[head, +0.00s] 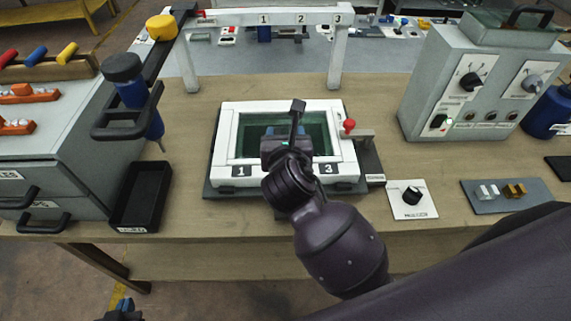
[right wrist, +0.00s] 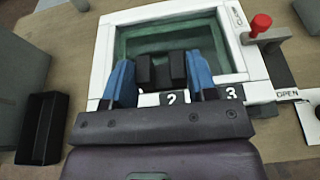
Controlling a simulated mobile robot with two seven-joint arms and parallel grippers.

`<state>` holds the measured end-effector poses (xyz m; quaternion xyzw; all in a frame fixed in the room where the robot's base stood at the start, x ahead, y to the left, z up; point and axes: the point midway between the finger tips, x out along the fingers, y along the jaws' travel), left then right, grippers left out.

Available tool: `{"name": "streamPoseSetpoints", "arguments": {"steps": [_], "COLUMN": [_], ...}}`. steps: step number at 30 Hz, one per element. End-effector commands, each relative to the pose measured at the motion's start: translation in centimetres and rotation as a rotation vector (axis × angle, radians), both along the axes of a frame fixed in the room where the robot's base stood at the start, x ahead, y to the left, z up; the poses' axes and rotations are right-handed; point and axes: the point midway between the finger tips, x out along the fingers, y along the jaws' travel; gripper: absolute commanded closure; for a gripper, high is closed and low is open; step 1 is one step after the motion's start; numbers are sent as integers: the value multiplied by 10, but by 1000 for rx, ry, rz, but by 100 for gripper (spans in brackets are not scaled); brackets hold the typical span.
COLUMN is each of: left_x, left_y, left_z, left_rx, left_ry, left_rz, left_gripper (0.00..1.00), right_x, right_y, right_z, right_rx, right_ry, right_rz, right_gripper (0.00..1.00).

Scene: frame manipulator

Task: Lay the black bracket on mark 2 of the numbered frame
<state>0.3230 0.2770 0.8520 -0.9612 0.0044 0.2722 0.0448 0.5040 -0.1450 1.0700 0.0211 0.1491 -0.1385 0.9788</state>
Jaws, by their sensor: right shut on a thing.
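The white numbered frame (head: 348,165) lies on the bench around a dark green recess. Marks 1 (head: 241,170) and 3 (head: 328,169) show on its front edge. In the head view my right arm hides mark 2, which shows in the right wrist view (right wrist: 171,97). My right gripper (right wrist: 161,78) is shut on the black bracket (right wrist: 160,68), between its blue fingers, over the frame's front part near mark 2. A dark upright piece (head: 297,112) shows at the gripper in the head view. I cannot tell whether the bracket touches the frame. My left gripper (head: 124,307) is low at the bottom left, its jaws unclear.
A red-knobbed lever (head: 349,126) stands at the frame's right side. A black bin (head: 141,195) is left of it, beside a grey cabinet (head: 60,165). A knob plate (head: 412,199) and a grey tray (head: 483,208) are at right. A numbered white rack (head: 340,50) stands behind.

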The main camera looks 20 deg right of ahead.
Motion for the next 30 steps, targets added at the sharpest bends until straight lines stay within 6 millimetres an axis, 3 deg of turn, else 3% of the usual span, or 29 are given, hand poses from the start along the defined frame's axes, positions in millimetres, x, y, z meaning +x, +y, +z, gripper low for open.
{"name": "streamPoseSetpoints", "arguments": {"steps": [1, 6, 14, 21, 30], "left_x": [1, 1, 2, 3, 7], "left_y": [0, 0, 0, 0, -1], "left_z": [-3, -7, -8, -14, -11], "left_rx": [0, 0, 0, 0, 1], "left_ry": [-1, 1, -1, -3, -11], "left_rz": [0, 0, -1, -2, -4], "left_gripper": [100, 100, 100, 100, 100], "right_x": [-1, 0, 0, 0, 0], "right_y": [0, 0, 0, 0, 0], "right_z": [-13, -39, -53, -85, -89], "right_rx": [0, 0, -1, 1, 0], "right_ry": [4, 3, 1, 3, -1], "right_rz": [-1, 0, 0, -1, 1], "right_gripper": [75, 75, 75, 75, 75]}}
